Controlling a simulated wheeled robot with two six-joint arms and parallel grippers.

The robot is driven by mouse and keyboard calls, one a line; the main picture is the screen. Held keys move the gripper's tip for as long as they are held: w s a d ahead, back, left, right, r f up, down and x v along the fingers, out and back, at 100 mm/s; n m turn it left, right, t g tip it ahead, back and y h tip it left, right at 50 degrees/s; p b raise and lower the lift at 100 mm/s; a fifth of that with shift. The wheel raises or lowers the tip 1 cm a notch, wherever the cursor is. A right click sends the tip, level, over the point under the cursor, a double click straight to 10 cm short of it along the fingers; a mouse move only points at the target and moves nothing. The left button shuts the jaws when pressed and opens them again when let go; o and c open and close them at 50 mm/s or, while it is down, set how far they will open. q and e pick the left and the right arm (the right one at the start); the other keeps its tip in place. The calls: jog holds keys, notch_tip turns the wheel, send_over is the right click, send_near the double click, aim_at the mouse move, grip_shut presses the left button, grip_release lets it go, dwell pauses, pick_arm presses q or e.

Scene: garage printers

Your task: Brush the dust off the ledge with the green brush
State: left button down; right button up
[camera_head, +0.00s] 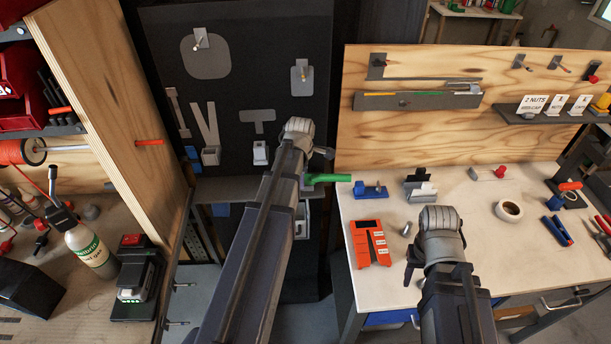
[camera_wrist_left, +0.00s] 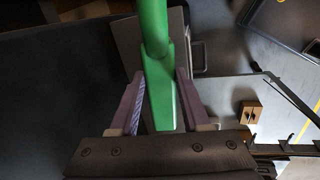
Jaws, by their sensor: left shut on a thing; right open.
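The green brush (camera_head: 328,178) is in my left gripper (camera_head: 308,178), its handle pointing right in the head view. In the left wrist view the green brush (camera_wrist_left: 155,50) runs between the two fingers of my left gripper (camera_wrist_left: 162,100), which are shut on it. The bristles cannot be made out. A grey ledge (camera_head: 232,188) juts from the lower part of the black panel, partly hidden by my left arm. I cannot make out dust on it. My right gripper (camera_head: 441,222) is over the white table, its fingers mostly hidden; it holds nothing visible.
The white table (camera_head: 470,215) carries an orange holder (camera_head: 369,243), a tape roll (camera_head: 509,210) and blue-handled tools (camera_head: 557,230). A wooden upright (camera_head: 105,115) stands left of the panel, with an orange peg (camera_head: 149,142). A glue bottle (camera_head: 88,250) stands at left.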

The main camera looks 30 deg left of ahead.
aim_at(312, 176)
pick_arm(q)
jog(key=shift+s+a, duration=0.45)
jog(key=shift+a, duration=0.35)
jog(key=shift+w+d, duration=0.35)
jog(key=shift+d, duration=0.25)
jog(key=shift+w+d, duration=0.3)
jog(key=shift+d, duration=0.25)
jog(key=shift+w+d, duration=0.75)
jog(key=shift+d, duration=0.3)
jog(key=shift+r, duration=0.2)
jog(key=p+v, duration=0.2)
jog(key=w+p+v, duration=0.1)
jog(key=p+v, duration=0.1)
jog(key=p, duration=0.1)
jog(key=p+v, duration=0.2)
jog(key=shift+a+r, duration=0.35)
jog(key=shift+r, duration=0.2)
jog(key=shift+f, duration=0.1)
